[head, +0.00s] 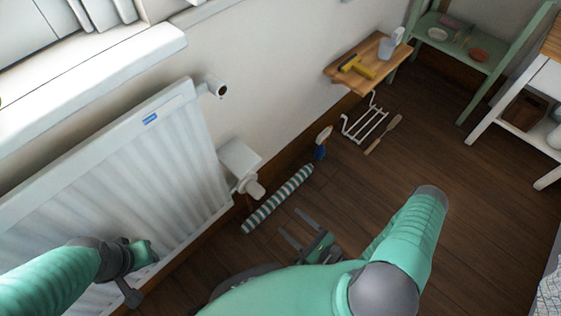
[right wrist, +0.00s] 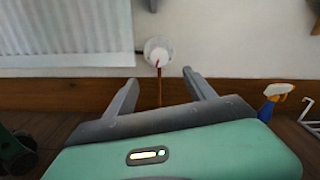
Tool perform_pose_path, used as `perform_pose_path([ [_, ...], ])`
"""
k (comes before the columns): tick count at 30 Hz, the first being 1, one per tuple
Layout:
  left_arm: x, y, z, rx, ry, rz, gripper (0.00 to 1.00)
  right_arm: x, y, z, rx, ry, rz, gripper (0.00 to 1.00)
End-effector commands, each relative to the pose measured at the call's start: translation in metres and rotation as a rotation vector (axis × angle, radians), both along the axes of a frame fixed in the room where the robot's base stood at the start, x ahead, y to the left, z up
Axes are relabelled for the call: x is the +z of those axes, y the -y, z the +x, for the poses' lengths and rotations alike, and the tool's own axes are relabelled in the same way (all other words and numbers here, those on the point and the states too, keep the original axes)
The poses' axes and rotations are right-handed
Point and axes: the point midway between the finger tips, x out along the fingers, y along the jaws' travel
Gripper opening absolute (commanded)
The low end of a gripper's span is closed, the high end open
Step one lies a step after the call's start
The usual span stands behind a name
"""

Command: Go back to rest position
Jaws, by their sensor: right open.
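My right gripper (head: 291,222) is low over the dark wooden floor in the head view, beside a striped roll. In the right wrist view its two grey fingers (right wrist: 162,92) are spread apart with nothing held between them. Beyond them is the white radiator valve (right wrist: 158,50) with a copper pipe running down. My left arm comes in from the left in front of the radiator. Its end (head: 138,257) shows as green and dark grey parts, and its fingers cannot be made out.
A white radiator (head: 120,170) stands under the sill. A striped roll (head: 278,198), a blue-handled item (head: 321,142), a white wire rack (head: 364,124) and a wooden-handled tool (head: 384,134) are near the wall. A wooden shelf (head: 345,72) juts out.

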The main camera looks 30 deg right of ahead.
Motion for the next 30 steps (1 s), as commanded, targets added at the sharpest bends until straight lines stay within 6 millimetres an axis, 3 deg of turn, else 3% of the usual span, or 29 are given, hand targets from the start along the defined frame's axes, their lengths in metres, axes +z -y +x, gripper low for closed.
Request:
perform_pose_path([
  [5,0.003,0.000,0.000,0.000,0.000,0.000,0.36,-0.003,0.005,0.005,0.039,-0.023,-0.100,0.64],
  [8,0.009,0.000,0.000,0.000,0.000,0.000,0.36,-0.013,0.021,0.019,0.158,-0.086,-0.404,0.64],
  [10,0.015,0.000,0.000,0.000,0.000,0.000,0.36,-0.017,0.040,0.033,0.289,-0.134,-0.710,0.64],
  [13,0.023,0.000,0.000,0.000,0.000,0.000,0.36,-0.005,0.073,0.054,0.499,-0.185,-1.151,0.64],
  [16,0.030,0.000,0.000,0.000,0.000,0.000,0.36,0.030,0.097,0.073,0.709,-0.210,-1.526,0.64],
  [20,0.039,0.000,0.000,0.000,0.000,0.000,0.36,0.100,0.105,0.086,0.981,-0.213,-1.891,0.64],
  [24,0.047,0.000,0.000,0.000,0.000,0.000,0.36,0.169,0.084,0.076,1.232,-0.167,-2.096,0.64],
  [30,0.055,0.000,0.000,0.000,0.000,0.000,0.36,0.236,0.034,0.042,1.497,-0.005,-2.185,0.64],
])
